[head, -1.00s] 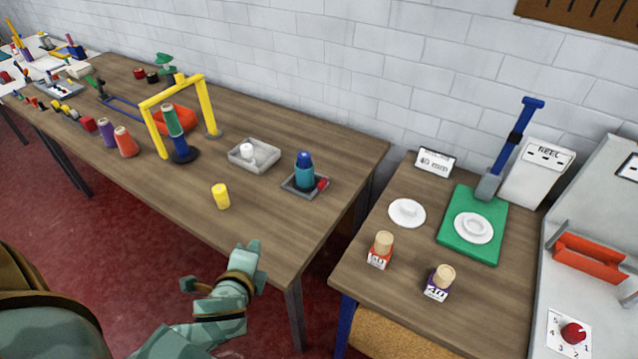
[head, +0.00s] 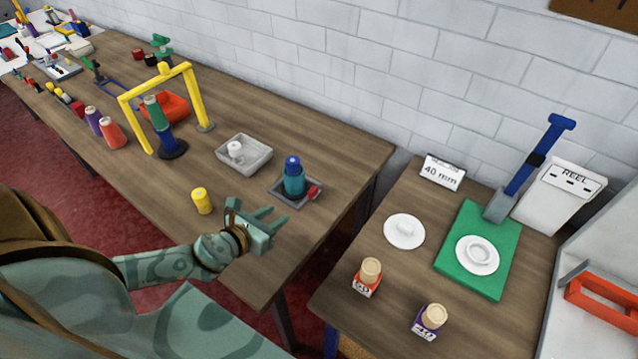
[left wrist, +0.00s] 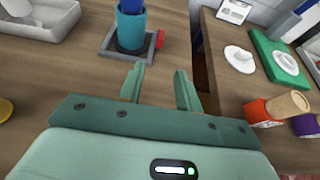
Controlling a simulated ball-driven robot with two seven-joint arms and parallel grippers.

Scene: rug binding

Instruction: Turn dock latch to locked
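The dock is a small grey tray (head: 285,195) near the right end of the long table, with a teal bottle with a blue top (head: 293,178) standing in it. A red latch (head: 313,192) sits at its right side; it also shows in the left wrist view (left wrist: 160,39). My left gripper (head: 262,214) is above the table just in front of the dock. Its two fingers (left wrist: 160,80) are apart and empty, pointing toward the dock and latch, not touching them. My right gripper is not in view.
A yellow cylinder (head: 202,201) stands left of my left gripper. A pale tray (head: 262,166) with a white piece lies behind it. A gap separates this table from the right one, which holds a green mat (head: 508,225), a white disc (head: 404,238) and two labelled blocks.

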